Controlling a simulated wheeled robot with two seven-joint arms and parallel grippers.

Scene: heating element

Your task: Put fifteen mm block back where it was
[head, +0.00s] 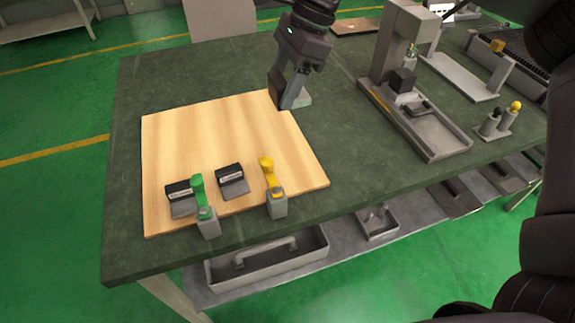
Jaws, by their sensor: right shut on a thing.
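My right gripper (286,92) comes down from the top middle, at the far right corner of the light wooden board (215,130). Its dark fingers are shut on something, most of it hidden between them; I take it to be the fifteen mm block. A pale grey piece (304,99) shows just right of the fingers; I cannot tell if it is held or stands on the table. My left gripper is out of view.
A green-handled clamp (207,212) and a yellow-handled clamp (275,193) stand at the board's front edge. A grey press-like fixture (425,125) with a dark block (402,80) stands to the right. The green tabletop (345,125) between board and fixture is clear.

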